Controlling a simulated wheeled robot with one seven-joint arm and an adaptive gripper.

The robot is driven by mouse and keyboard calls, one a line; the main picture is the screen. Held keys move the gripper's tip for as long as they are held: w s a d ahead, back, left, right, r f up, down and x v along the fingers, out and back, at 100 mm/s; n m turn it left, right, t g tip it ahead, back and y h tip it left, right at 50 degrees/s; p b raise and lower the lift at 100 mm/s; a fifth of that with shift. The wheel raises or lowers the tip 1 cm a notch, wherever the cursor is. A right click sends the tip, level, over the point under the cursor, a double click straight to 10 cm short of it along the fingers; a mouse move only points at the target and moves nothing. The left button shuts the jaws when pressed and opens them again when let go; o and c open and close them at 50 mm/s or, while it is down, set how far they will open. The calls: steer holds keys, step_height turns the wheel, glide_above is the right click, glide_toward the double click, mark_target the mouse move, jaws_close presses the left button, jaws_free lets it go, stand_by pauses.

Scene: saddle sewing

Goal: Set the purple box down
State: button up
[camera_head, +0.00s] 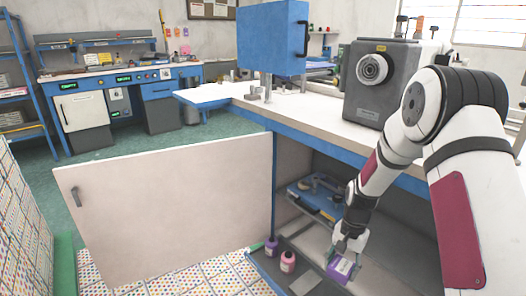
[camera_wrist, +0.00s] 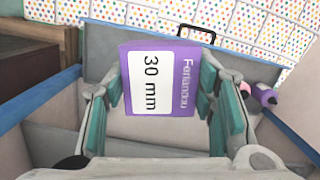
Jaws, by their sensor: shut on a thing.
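A purple box (camera_head: 342,267) with a white label is in my gripper (camera_head: 348,262), low at the front of the open cabinet under the workbench. In the wrist view the box (camera_wrist: 160,106) stands between the two teal-padded fingers of my gripper (camera_wrist: 163,110), and its label reads "30 mm". My gripper is shut on it. A grey shelf or drawer surface (camera_head: 280,278) lies below and around the box; I cannot tell whether the box touches it.
A blue tray with tools (camera_head: 318,202) sits deeper in the cabinet. The white cabinet door (camera_head: 170,210) hangs open at left. The workbench top (camera_head: 310,113) is above.

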steer(key=s+a+r+n+p, duration=0.1)
steer(key=s+r+p, duration=0.3)
steer(key=r+p, duration=0.5)
steer(key=s+a+r+n+p, duration=0.1)
steer(key=s+r+n+p, duration=0.3)
steer(key=r+p, duration=0.4)
steer(key=s+a+r+n+h+p, duration=0.1)
steer(key=s+r+p, duration=0.4)
steer(key=r, duration=1.2)
steer(key=a+n+p, duration=0.1)
steer(key=n+p, duration=0.1)
steer(key=p, duration=0.2)
steer(key=shift+p, duration=0.3)
